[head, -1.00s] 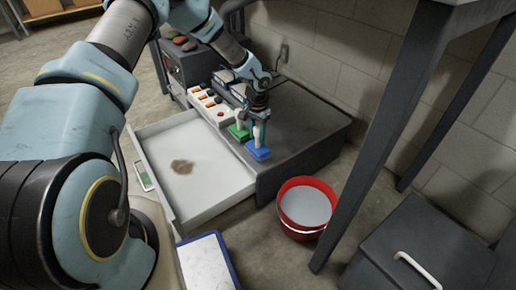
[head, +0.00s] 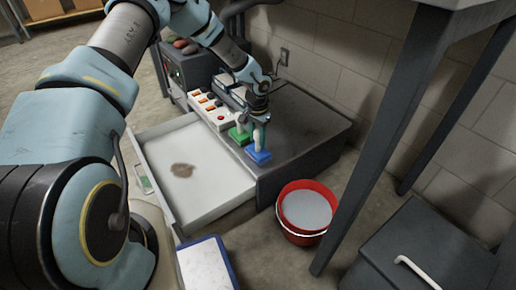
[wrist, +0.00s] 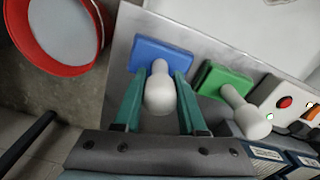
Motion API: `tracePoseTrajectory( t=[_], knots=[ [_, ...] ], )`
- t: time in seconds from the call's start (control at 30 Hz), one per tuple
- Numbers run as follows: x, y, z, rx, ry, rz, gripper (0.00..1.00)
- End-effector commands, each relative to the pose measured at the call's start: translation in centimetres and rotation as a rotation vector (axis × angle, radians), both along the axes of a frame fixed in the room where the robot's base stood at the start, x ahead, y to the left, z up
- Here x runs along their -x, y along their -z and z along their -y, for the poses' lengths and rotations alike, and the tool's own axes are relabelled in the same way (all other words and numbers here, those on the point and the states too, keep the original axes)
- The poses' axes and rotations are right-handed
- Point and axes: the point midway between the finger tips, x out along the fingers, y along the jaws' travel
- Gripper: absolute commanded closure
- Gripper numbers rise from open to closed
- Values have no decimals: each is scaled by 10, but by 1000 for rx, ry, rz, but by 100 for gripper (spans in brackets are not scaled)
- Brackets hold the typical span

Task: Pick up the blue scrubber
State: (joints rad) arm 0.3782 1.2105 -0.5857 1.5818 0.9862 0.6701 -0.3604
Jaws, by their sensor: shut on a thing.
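The blue scrubber (head: 258,155) has a flat blue block and an upright pale handle with a rounded knob. It is at the front edge of the dark cabinet top (head: 310,125). In the wrist view its blue block (wrist: 150,53) lies beyond the knob. My gripper (head: 260,120) is above it, and in the wrist view its green fingers (wrist: 157,92) are shut on the handle, one on each side. Whether the block touches the cabinet top is hard to tell. A green scrubber (head: 239,136) with a similar pale handle stands just left of it.
A white panel with buttons (head: 208,108) lies behind the green scrubber. An open white drawer (head: 215,190) with a brown stain juts out at the front left. A red bucket (head: 303,235) stands on the floor at the right. A dark table leg (head: 385,140) rises near it.

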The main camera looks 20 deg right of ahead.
Motion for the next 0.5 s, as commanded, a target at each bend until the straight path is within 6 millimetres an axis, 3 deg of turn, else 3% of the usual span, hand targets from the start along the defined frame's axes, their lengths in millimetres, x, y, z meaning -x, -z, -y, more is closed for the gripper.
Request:
tracePoseTrajectory(
  t=[0.17,0.5],
  knots=[
    [0,-11,0,0,0,1,100],
    [-1,-76,0,1,0,2,100]
  ],
)
